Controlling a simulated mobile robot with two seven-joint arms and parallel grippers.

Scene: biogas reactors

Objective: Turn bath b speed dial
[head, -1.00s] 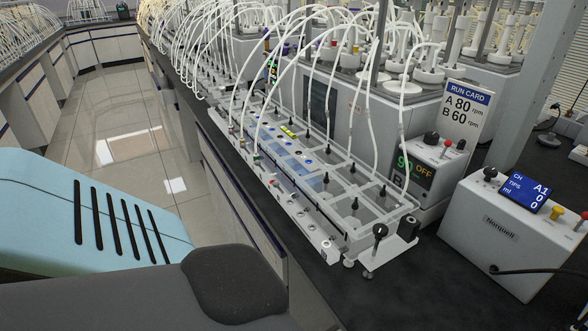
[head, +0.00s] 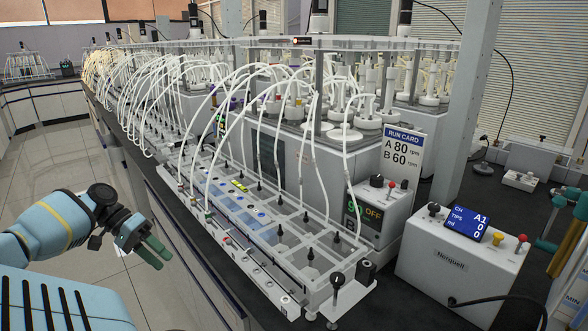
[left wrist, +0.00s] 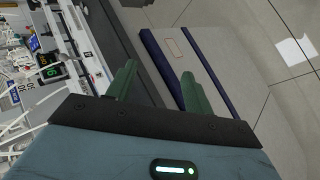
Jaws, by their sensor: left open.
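A grey control box (head: 372,222) stands behind the near end of the long clear water bath (head: 262,237). Its display (head: 363,213) shows a green number, seemingly 90, and OFF in yellow. A dark dial (head: 377,181) sits on its top, beside a red-topped switch. The run card (head: 403,153) behind reads A 80 rpm, B 60 rpm. My left gripper (head: 156,253) is open and empty, left of the bench and well away from the dial. In the left wrist view, its green fingers (left wrist: 158,82) are spread over cabinet fronts and floor.
A Norquell box (head: 452,262) with a blue screen and knobs stands to the right. A black knob (head: 337,279) is at the bath's near corner. White tubes (head: 265,110) arch over the bath. Open floor (head: 62,190) lies left of the bench.

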